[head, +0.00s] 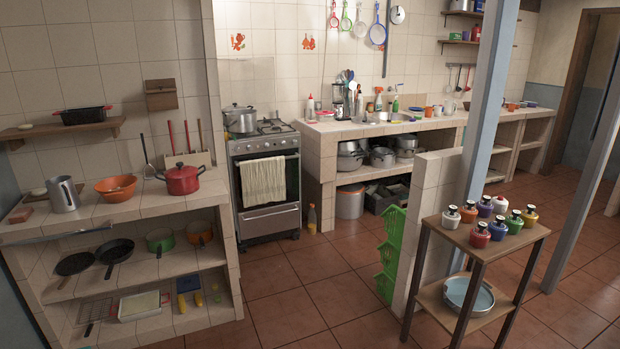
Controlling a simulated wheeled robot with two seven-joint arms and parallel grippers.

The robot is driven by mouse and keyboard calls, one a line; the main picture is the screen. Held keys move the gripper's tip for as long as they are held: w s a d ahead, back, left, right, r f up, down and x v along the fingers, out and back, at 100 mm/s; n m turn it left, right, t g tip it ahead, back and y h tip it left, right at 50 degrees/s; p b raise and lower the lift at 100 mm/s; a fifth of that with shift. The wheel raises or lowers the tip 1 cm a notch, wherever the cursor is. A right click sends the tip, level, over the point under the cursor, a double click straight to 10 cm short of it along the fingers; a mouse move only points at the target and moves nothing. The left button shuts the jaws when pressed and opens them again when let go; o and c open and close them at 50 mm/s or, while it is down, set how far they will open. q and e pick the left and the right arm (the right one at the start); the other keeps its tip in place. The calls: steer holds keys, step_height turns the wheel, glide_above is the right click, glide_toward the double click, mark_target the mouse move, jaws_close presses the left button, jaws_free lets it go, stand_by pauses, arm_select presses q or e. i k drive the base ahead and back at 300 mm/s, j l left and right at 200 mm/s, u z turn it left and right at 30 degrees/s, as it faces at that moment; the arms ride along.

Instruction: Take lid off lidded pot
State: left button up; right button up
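A red pot (183,184) with a red lid (181,169) and dark knob stands upright on the tiled counter (110,212) at the left. Its lid sits on its rim. A silver pot (240,123), which also appears to have a lid on, stands on the stove at the back. I cannot tell from the picture which of the two is the task's lidded pot. Neither of my grippers shows in the head view.
An orange colander (117,188) and a metal jug (64,194) stand left of the red pot. Red-handled utensils (186,137) are behind it. Pans lie on the shelf below. A small table (480,240) with several jars stands at the right. The floor (310,285) between is clear.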

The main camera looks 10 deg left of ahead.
mark_target(226, 110)
steer(key=i+u, duration=0.1)
steer(key=i, duration=2.65)
steer(key=i+u, duration=0.15)
steer(key=i, duration=1.25)
steer(key=i+l+u, duration=0.15)
steer(key=i+u, duration=0.25)
steer(key=i+l+u, duration=0.4)
steer(key=i, duration=0.15)
steer(key=i+l+u, duration=0.4)
